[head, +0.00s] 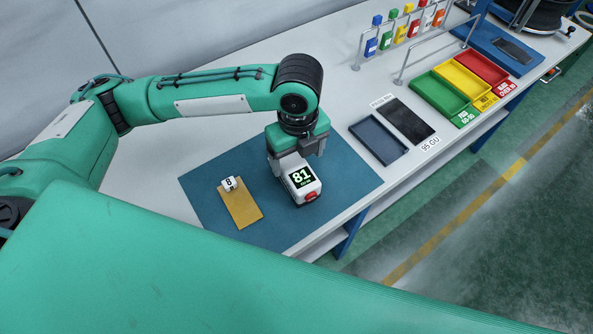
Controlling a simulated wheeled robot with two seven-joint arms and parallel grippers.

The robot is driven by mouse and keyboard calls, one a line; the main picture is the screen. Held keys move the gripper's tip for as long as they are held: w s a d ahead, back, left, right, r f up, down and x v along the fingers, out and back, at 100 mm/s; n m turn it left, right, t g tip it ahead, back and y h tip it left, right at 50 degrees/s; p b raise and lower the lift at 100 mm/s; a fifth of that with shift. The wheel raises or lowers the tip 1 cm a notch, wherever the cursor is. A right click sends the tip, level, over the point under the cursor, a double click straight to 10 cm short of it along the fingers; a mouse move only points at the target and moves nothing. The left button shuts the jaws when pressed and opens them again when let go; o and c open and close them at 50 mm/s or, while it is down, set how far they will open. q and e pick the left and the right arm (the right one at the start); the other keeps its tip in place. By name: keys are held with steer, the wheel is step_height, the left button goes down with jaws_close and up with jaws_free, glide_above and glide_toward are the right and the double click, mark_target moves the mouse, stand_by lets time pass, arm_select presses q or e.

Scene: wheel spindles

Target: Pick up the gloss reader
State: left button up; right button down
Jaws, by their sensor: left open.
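The gloss reader (306,190) is a white box with a dark screen reading 81 in green and a red part on its front lower edge. It stands on the blue mat (205,190). My left gripper (294,158) points down at the back of the reader, with its fingers beside or behind the white body. It is open; its fingertips are partly hidden, so I cannot tell whether they touch the reader. My right gripper does not show.
To the right are an empty dark tray (378,139), a black panel (408,121), and green (438,97), yellow (466,80) and red (482,66) bins. Several coloured bottles stand behind a rail.

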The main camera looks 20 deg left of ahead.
mark_target(294, 165)
arm_select(q)
steer(key=shift+f, duration=0.25)
steer(key=shift+a+f, duration=0.15)
steer(key=shift+f, duration=0.2)
steer(key=f, duration=0.2)
steer(key=f+p, duration=0.1)
steer(key=shift+a+f, duration=0.25)
steer(key=shift+f, duration=0.4)
steer(key=shift+c, duration=0.4)
steer(key=shift+w, duration=0.1)
steer(key=c, duration=1.3)
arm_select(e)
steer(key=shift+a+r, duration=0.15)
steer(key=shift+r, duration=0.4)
arm_select(q)
steer(key=shift+r, duration=0.1)
